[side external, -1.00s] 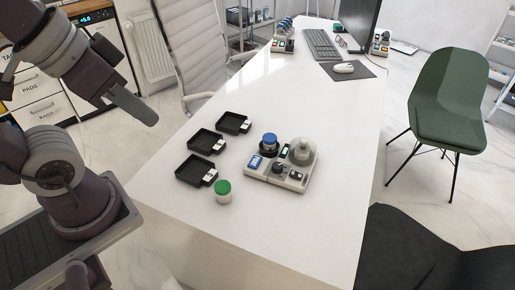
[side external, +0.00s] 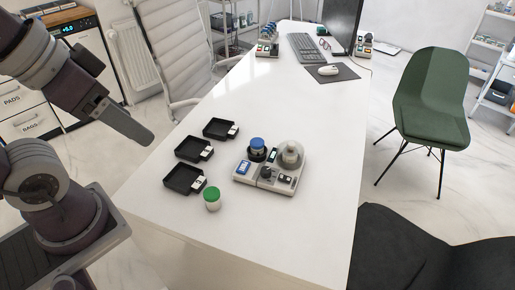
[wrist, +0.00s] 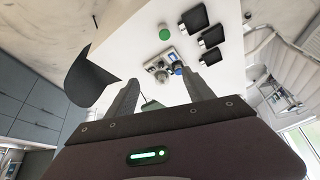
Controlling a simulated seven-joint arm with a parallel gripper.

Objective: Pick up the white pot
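The white pot (side external: 212,203) has a green lid and stands upright on the white table, near the table's left front edge. In the wrist view its green lid (wrist: 165,34) shows from above. My gripper (side external: 145,136) hangs in the air at the left, apart from the pot and off the table's left edge. In the wrist view my gripper (wrist: 159,76) has its two fingers spread, with nothing held between them.
Black trays (side external: 184,179) lie left of and behind the pot. The table front (side external: 260,235) is clear. A green chair (side external: 432,100) stands right of the table.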

